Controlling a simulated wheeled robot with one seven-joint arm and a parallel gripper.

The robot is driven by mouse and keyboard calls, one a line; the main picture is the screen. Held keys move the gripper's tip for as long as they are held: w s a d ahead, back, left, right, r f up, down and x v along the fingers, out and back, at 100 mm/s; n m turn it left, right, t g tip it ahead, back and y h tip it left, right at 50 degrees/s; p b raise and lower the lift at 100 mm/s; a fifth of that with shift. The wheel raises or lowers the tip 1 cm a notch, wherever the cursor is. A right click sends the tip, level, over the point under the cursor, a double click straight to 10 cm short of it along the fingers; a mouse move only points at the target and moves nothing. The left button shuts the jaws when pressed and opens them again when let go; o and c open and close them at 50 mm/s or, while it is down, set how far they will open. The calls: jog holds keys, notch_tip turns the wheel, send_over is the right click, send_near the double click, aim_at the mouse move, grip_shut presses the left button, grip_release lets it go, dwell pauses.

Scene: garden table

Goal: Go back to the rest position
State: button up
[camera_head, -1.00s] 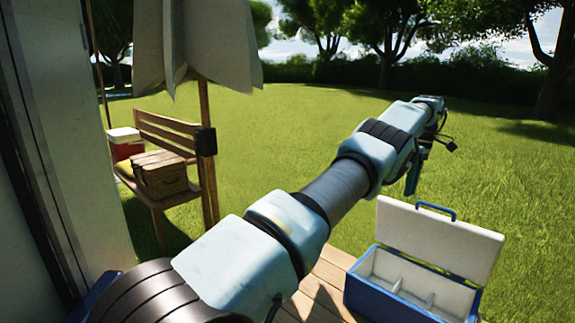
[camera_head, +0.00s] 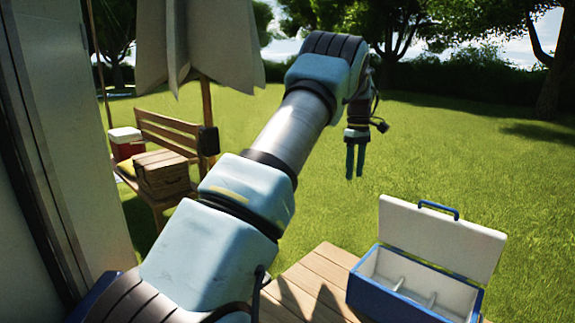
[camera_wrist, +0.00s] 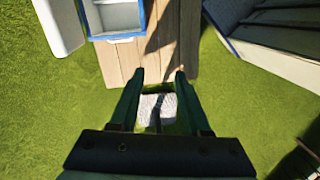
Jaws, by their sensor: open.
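My gripper (camera_head: 355,162) hangs with its fingers pointing down in the head view, above the lawn and left of the blue cooler. In the wrist view my gripper (camera_wrist: 156,75) shows its two dark fingers apart, with nothing held between them. Below and between the fingers lies a pale block-like thing (camera_wrist: 157,107) that I cannot identify.
An open blue cooler (camera_head: 405,298) with a white lid and dividers stands on the wooden table (camera_head: 300,282) at lower right; it also shows in the wrist view (camera_wrist: 114,37). A bench (camera_head: 165,137) with a wooden crate (camera_head: 160,172) and a red-and-white box (camera_head: 126,143) stands left, beside a closed parasol (camera_head: 195,45).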

jog(key=s+a+m, duration=0.2)
jog(key=s+a, duration=0.2)
jog(key=a, duration=0.7)
jog(key=s+a+f+m+t, duration=0.1)
jog(key=s+a+m, duration=0.1)
jog(key=s+a, duration=0.3)
jog(key=s+a+f+m+t, duration=0.1)
jog(key=s+a, duration=0.4)
jog(key=s, duration=0.7)
jog(key=s+a+f+m, duration=0.1)
jog(key=s+a+m, duration=0.2)
jog(key=s+a, duration=0.3)
jog(key=shift+s+m+t, duration=0.4)
jog(key=shift+s, duration=0.85)
